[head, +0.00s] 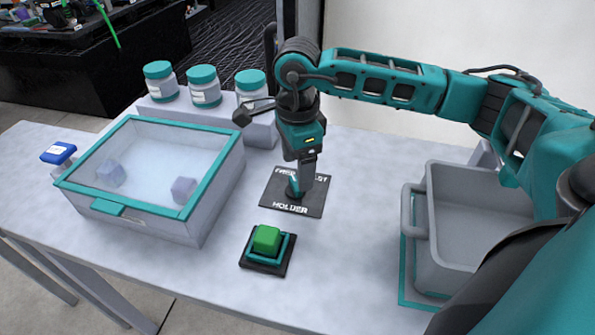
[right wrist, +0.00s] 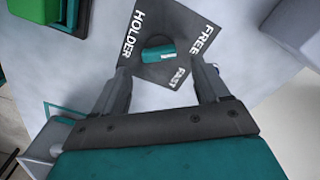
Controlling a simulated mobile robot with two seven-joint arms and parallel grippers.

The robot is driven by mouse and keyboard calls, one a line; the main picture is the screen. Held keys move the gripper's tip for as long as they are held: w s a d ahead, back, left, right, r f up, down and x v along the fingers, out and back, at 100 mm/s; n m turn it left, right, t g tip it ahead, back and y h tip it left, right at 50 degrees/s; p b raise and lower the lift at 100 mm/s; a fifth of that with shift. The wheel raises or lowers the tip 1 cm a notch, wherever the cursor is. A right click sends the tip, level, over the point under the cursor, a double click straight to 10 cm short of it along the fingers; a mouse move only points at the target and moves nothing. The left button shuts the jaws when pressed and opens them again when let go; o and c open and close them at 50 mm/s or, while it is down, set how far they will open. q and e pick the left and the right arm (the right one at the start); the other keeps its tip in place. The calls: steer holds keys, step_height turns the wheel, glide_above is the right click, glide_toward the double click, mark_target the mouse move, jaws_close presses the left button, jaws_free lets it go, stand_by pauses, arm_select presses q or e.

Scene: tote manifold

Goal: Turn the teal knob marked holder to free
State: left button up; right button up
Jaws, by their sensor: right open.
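The teal knob (head: 292,186) stands on a black plate (head: 309,207) lettered HOLDER, FREE and FAST. In the right wrist view the knob (right wrist: 158,54) is a teal bar on a dark round base. The bar lies roughly left to right there, with HOLDER to its left, FREE to its upper right and FAST to its lower right. Which mark it points to is unclear. My right gripper (head: 303,192) is above the plate, pointing down, and partly hides the knob and lettering. In the right wrist view its fingers (right wrist: 164,78) are open, with nothing between them. My left gripper is not in view.
A green button (head: 267,239) on a dark base sits in front of the plate. A teal-rimmed, clear-lidded box (head: 215,185) stands left, with teal-lidded jars (head: 204,86) behind it. A grey tote (head: 432,245) stands right. The table between plate and tote is clear.

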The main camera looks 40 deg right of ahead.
step_height(320, 180, up, 9)
steer(key=p, duration=0.1)
steer(key=shift+r, duration=0.15)
stand_by(0.5)
